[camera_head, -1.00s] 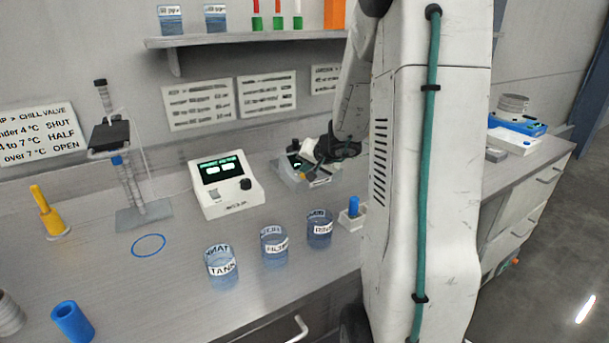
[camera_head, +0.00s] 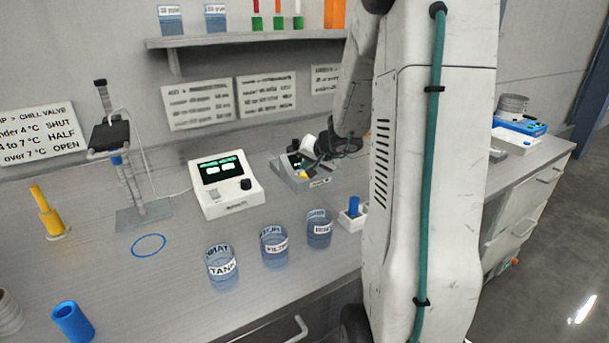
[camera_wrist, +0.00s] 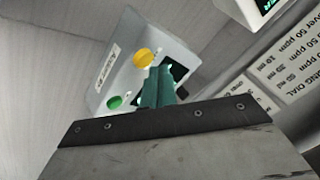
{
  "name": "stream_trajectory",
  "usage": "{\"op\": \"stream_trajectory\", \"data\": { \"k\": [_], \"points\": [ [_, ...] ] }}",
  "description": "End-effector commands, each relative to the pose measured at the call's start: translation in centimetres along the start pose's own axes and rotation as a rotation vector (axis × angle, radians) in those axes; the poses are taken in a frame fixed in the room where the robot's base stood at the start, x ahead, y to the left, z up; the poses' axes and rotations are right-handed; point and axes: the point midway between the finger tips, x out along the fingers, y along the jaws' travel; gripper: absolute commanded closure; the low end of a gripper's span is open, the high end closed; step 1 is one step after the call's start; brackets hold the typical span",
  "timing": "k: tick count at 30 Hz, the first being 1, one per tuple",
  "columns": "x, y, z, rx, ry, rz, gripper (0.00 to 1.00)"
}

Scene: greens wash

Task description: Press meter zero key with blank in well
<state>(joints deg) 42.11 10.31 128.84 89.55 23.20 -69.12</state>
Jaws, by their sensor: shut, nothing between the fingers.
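The meter (camera_head: 318,182) is a small grey box on the counter at the back, partly hidden behind my arm's end in the head view. In the wrist view the meter (camera_wrist: 101,84) shows a yellow key (camera_wrist: 145,57), a green key (camera_wrist: 115,102) and a dark screen with green marks. My gripper (camera_wrist: 160,70) is shut and empty, its teal fingers over the meter's face between the yellow key and the screen. I cannot tell whether it touches. The gripper (camera_head: 312,163) also shows small in the head view. The well and any blank in it cannot be made out.
A white instrument (camera_head: 226,184) with a lit screen stands left of the meter. Labelled beakers, including TANK (camera_head: 221,268), stand in front. A blue-capped item (camera_head: 354,206) sits in a white block beside my arm. The counter's left middle has bare space around a blue ring (camera_head: 148,245).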

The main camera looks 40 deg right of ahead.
Motion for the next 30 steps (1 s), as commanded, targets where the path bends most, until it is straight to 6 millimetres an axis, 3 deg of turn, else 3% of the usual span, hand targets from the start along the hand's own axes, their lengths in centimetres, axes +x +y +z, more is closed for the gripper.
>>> {"op": "stream_trajectory", "data": {
  "k": [13, 30],
  "points": [
    [-0.4, -0.3, -0.4, -0.001, 0.002, -0.001, 1.00],
    [-3.6, -2.6, -2.7, 0.000, 0.001, 0.000, 1.00]
  ]
}}
